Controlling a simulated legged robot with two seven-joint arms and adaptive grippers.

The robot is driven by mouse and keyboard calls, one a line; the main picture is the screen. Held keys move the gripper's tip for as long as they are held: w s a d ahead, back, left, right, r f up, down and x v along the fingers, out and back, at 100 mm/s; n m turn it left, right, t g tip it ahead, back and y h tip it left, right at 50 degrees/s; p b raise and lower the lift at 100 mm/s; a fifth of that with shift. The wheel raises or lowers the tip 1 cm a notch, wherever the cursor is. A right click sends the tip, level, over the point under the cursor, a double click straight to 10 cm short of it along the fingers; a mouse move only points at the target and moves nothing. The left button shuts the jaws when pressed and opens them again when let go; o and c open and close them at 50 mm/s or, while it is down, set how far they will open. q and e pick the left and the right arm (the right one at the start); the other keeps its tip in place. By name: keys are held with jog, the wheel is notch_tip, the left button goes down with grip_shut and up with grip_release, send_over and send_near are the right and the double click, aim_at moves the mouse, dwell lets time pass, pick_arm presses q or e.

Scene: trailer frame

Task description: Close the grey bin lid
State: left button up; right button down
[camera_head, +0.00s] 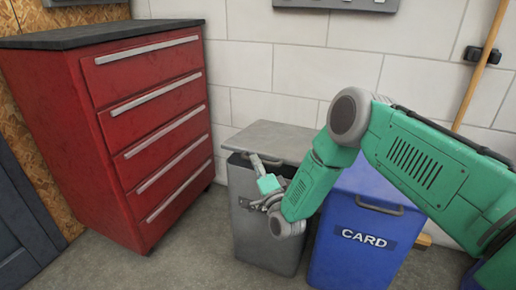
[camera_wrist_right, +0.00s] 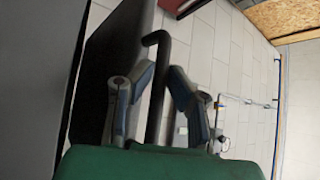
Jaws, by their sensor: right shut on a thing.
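The grey bin (camera_head: 262,240) stands on the floor between the red drawer cabinet and the blue bin. Its grey lid (camera_head: 270,138) sits raised at the front, with a dark gap showing between it and the bin's rim. My right gripper (camera_head: 262,180) is at the front of the lid, over the bin's front edge. In the right wrist view, my right gripper (camera_wrist_right: 158,90) has its fingers on both sides of a dark bent handle (camera_wrist_right: 155,60) beside a dark panel. It is shut on this handle. My left gripper is not in view.
A blue bin (camera_head: 350,255) marked CARD stands close on the right, partly behind my right arm. A red drawer cabinet (camera_head: 150,130) stands at the left. A pale block wall (camera_head: 270,60) is right behind the bins. Bare floor lies in front.

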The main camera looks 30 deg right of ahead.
jog(key=shift+n+t, duration=0.5)
jog(key=shift+n, duration=0.2)
jog(key=f, duration=0.2)
jog(key=f+b, duration=0.1)
jog(key=f, duration=0.1)
jog(key=f+b, duration=0.1)
jog(key=f, duration=0.1)
jog(key=shift+d, duration=0.25)
jog(key=shift+f, duration=0.3)
jog(key=c, duration=1.9)
grip_release()
jog(key=shift+f, duration=0.15)
jog(key=shift+o, duration=0.2)
jog(key=shift+f, duration=0.1)
jog(key=shift+a, duration=0.3)
jog(key=shift+s, duration=0.1)
